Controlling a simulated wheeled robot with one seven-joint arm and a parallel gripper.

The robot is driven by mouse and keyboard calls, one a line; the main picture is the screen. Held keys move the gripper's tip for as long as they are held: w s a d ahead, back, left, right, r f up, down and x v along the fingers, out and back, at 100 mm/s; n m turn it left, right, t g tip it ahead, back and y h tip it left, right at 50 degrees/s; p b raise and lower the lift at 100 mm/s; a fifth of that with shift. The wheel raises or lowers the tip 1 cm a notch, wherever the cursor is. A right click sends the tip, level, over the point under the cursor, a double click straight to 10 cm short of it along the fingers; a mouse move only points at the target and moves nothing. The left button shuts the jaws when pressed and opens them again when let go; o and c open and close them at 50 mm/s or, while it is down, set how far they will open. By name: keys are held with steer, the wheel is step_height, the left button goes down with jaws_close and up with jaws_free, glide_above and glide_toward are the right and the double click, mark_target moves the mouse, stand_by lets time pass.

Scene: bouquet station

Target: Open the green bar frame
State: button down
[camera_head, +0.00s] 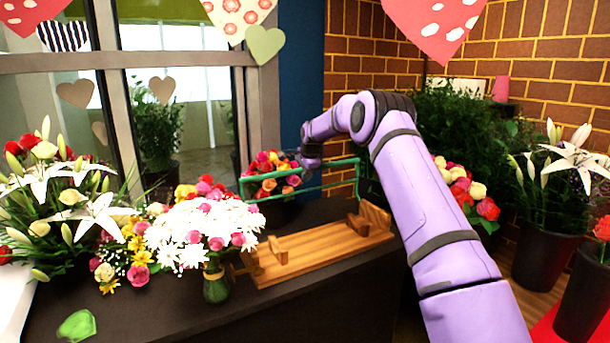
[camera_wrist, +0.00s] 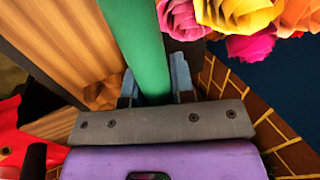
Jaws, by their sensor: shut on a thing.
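The green bar frame (camera_head: 340,162) stands raised behind the wooden stand (camera_head: 325,250) in the head view, a rectangle of thin green bars. My gripper (camera_head: 311,163) is at its upper bar, with the fingers too small to make out there. In the wrist view, a green bar (camera_wrist: 138,40) runs between the two fingers of my gripper (camera_wrist: 155,88), which is shut on it. The wooden stand also shows in the wrist view (camera_wrist: 65,40), left of the bar.
A white and pink bouquet (camera_head: 205,235) stands left of the wooden stand. Roses (camera_head: 268,163) sit behind the green frame. Lilies (camera_head: 70,205) fill the left, and dark flower pots (camera_head: 540,258) stand at the right.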

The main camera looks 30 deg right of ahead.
steer(key=c, duration=1)
jaws_free()
steer(key=shift+f, duration=0.1)
steer(key=v, duration=1.1)
